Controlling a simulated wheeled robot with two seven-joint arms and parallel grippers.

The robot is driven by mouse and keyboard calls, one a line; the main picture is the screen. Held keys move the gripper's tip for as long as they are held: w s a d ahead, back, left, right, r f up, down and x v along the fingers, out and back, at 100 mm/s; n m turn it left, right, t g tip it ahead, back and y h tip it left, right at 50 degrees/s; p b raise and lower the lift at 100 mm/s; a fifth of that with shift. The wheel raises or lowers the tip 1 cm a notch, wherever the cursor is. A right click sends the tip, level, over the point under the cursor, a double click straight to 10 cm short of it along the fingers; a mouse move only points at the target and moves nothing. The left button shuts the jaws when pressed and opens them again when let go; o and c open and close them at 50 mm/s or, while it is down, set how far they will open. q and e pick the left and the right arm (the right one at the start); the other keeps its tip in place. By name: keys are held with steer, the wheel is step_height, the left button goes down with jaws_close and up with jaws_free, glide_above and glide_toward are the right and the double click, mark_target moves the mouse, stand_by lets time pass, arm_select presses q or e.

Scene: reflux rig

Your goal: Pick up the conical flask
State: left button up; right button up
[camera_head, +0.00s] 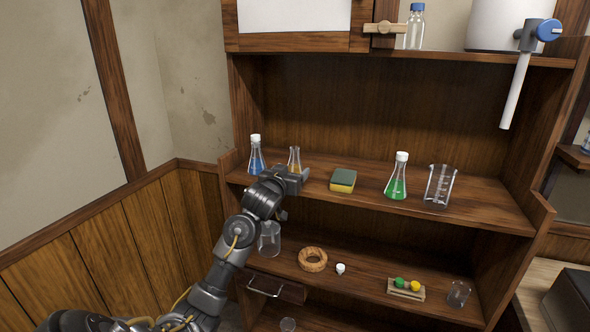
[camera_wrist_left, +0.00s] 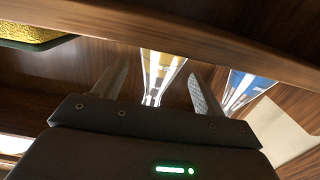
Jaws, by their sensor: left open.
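A conical flask with amber liquid (camera_head: 294,158) stands on the upper shelf, partly hidden by my left gripper (camera_head: 298,176) in front of it. In the left wrist view this flask (camera_wrist_left: 160,68) shows between the two spread fingers of the left gripper (camera_wrist_left: 158,80), which is open. I cannot tell whether the fingers touch it. A blue conical flask with a white cap (camera_head: 256,160) stands just left of it; it also shows beside one finger in the left wrist view (camera_wrist_left: 240,90). A green conical flask with a white cap (camera_head: 397,181) stands further right. My right gripper is not in view.
A green and yellow sponge (camera_head: 343,180) and a beaker (camera_head: 439,187) share the upper shelf (camera_head: 475,200). The lower shelf holds a clear vessel (camera_head: 269,240), a cork ring (camera_head: 312,259) and small items. A white tank's tap (camera_head: 520,75) hangs at upper right.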

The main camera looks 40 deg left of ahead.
mark_target(297, 164)
arm_select(q)
steer(key=shift+w+a+r+p, duration=0.1)
steer(key=shift+w+r+p, duration=0.05)
steer(key=shift+w+p, duration=0.2)
steer(key=p+x, duration=0.1)
steer(key=x, duration=0.2)
steer(key=shift+w+a+p, duration=0.15)
steer(key=shift+w+p, duration=0.2)
steer(key=shift+w, duration=0.05)
steer(key=shift+w+a, duration=0.15)
steer(key=shift+w, duration=0.3)
steer(key=shift+s, duration=0.1)
steer(key=shift+c, duration=0.8)
steer(key=c, duration=0.8)
